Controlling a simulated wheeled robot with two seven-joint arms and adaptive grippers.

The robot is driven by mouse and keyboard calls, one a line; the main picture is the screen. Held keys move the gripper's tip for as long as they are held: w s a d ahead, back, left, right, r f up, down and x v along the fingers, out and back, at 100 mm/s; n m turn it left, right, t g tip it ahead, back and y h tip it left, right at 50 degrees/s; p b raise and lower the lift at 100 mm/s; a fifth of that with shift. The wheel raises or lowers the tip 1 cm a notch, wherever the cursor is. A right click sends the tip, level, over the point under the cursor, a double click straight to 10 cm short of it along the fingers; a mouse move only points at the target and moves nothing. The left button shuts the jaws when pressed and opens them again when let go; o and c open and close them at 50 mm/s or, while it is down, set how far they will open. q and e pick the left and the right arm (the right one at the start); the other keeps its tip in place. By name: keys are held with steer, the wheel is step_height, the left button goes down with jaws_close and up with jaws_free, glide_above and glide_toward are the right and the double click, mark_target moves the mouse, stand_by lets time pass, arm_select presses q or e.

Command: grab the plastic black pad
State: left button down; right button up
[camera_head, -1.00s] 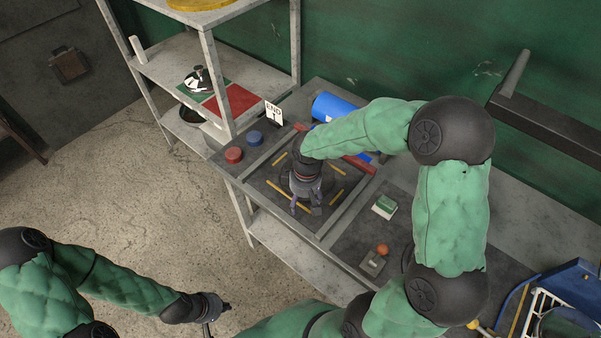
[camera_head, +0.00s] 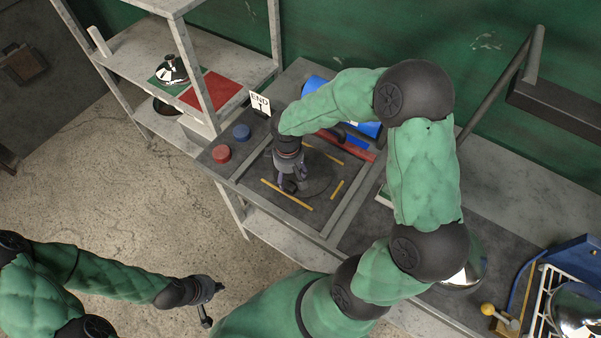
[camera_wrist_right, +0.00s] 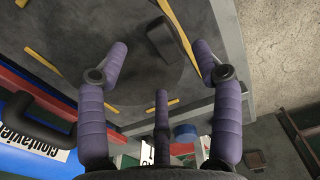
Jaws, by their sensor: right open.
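A flat dark round disc (camera_head: 322,182) lies on the dark work mat, partly hidden by my right gripper; I cannot tell for sure that it is the black pad. My right gripper (camera_head: 289,186) hangs over the disc's left side. In the wrist view its purple fingers (camera_wrist_right: 161,75) are spread, with nothing between them. My left gripper (camera_head: 206,303) is far off at lower left, over the floor; its opening is unclear.
Yellow strips (camera_head: 287,195) mark the mat around the disc. A red button (camera_head: 220,153) and a blue button (camera_head: 241,132) are at left, near an END sign (camera_head: 260,103). A blue container (camera_head: 312,86) and red bar (camera_head: 345,146) lie behind. A silver bowl (camera_head: 467,272) stands right.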

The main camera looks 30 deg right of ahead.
mark_target(290, 184)
step_height(290, 184, down, 5)
steer(key=shift+f+b, duration=0.1)
steer(key=shift+b, duration=0.45)
steer(key=shift+a, duration=0.1)
jaws_close()
